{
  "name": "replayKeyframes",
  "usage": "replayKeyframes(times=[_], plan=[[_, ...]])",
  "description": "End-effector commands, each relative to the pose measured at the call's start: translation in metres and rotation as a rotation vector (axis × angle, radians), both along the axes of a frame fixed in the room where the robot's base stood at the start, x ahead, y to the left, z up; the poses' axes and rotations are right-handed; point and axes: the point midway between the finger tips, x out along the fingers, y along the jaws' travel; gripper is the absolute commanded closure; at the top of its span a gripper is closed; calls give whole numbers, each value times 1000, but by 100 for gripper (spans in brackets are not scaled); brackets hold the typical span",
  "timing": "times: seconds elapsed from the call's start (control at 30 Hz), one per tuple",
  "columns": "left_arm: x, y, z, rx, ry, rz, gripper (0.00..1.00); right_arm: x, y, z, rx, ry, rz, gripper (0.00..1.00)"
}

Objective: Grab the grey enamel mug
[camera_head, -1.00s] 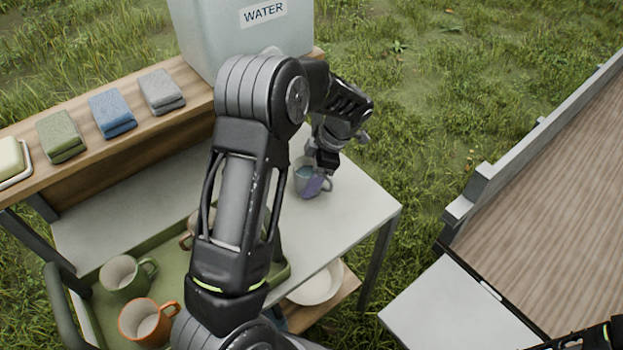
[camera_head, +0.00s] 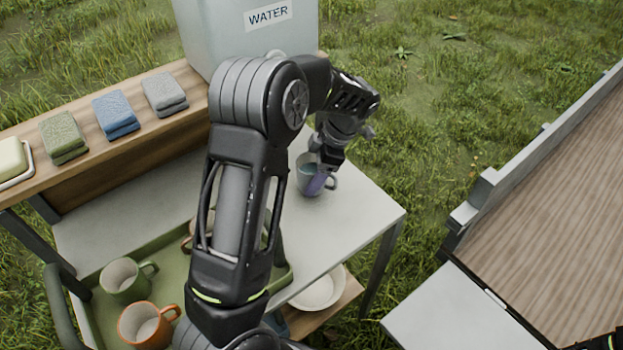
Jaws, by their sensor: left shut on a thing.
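The grey enamel mug (camera_head: 305,181) is at the far part of the white tabletop (camera_head: 345,215), upright, with its handle to the right. My left gripper (camera_head: 321,177) reaches down over it from above and is shut on its right side, near the rim. A purple fingertip pad shows against the mug wall. Whether the mug's base touches the tabletop or is just above it is hard to tell. My right gripper is out of view; only a dark bit of that arm shows at the bottom right corner.
A green tray (camera_head: 170,258) holds a green mug (camera_head: 124,281), an orange mug (camera_head: 146,326) and a partly hidden mug. A water container (camera_head: 235,45) and folded cloths (camera_head: 116,113) stand on the shelf behind. A white bowl (camera_head: 322,292) is below. Grass lies beyond.

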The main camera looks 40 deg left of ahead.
Motion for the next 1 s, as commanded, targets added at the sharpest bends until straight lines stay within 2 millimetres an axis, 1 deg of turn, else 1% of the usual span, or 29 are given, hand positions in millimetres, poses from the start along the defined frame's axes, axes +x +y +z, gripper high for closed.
replayKeyframes(times=[0.1,0.27,0.8,1.0], plan=[[2,-2,8,0,-3,-2,89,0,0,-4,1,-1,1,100],[13,-17,7,1,-2,-2,89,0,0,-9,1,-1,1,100],[60,-82,6,2,-3,-2,89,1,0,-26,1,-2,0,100],[76,-104,7,2,-1,-2,89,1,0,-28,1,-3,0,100]])
